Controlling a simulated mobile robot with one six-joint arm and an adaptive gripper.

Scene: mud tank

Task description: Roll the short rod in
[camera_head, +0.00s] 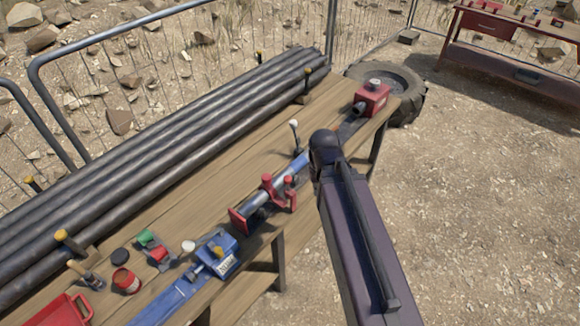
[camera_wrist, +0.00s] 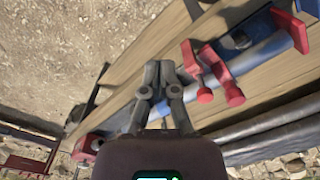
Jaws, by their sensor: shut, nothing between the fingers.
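I cannot tell for certain which piece is the short rod. A short blue and silver cylinder (camera_head: 291,167) lies along the bench's front edge, through a red bracket (camera_head: 282,192). In the wrist view the blue cylinder (camera_wrist: 262,53) and the red bracket (camera_wrist: 212,70) are to the right of my gripper (camera_wrist: 160,74). My gripper's fingers are together and empty, over the bench beside the bracket; I cannot tell whether they touch anything. In the head view my arm hides the gripper.
Several long dark pipes (camera_head: 160,165) lie along the back of the wooden bench (camera_head: 225,150). A red machine (camera_head: 371,98) stands at its far end. A blue vise (camera_head: 216,255), a red can (camera_head: 126,281) and a red tray (camera_head: 68,312) are nearer. Open gravel lies right.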

